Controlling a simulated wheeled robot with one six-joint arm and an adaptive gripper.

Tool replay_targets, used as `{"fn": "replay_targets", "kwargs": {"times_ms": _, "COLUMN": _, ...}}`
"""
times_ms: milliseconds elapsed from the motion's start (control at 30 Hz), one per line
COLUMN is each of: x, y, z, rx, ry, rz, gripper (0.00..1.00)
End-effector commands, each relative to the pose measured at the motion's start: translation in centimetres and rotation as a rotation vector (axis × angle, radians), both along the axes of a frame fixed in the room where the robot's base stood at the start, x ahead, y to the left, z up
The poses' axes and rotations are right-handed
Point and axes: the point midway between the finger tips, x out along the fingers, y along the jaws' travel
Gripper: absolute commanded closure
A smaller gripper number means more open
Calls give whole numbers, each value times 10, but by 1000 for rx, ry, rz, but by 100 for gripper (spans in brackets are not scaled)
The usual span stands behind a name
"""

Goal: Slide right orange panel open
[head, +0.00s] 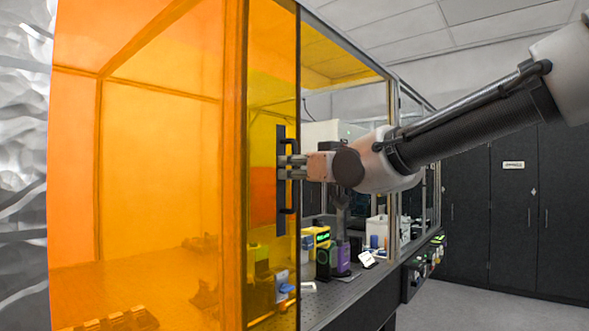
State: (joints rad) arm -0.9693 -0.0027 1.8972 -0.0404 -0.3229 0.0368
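The right orange panel (265,100) is a tall, see-through orange sheet with a dark vertical right edge. It stands beside the large left orange panel (150,150). To the right of its dark edge, the bench inside shows untinted through a gap.
Inside the enclosure, a perforated bench (335,294) carries several small instruments, including a purple-and-black one (341,257). A black control box (423,265) juts from the front edge at right. Dark cabinets (515,215) line the back right, with open floor before them.

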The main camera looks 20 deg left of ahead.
Motion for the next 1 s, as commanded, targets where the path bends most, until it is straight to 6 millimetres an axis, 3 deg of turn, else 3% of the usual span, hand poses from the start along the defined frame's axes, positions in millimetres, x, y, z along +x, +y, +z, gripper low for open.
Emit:
{"fn": "replay_targets", "kwargs": {"times_ms": 500, "x": -56, "y": -83, "z": 1, "rx": 1, "ry": -2, "rz": 0, "gripper": 66}}
{"fn": "replay_targets", "kwargs": {"times_ms": 700, "x": -64, "y": -96, "z": 0, "rx": -1, "ry": -1, "rz": 0, "gripper": 66}}
{"fn": "replay_targets", "kwargs": {"times_ms": 1000, "x": -65, "y": -97, "z": 0, "rx": 0, "ry": 0, "rz": 0, "gripper": 66}}
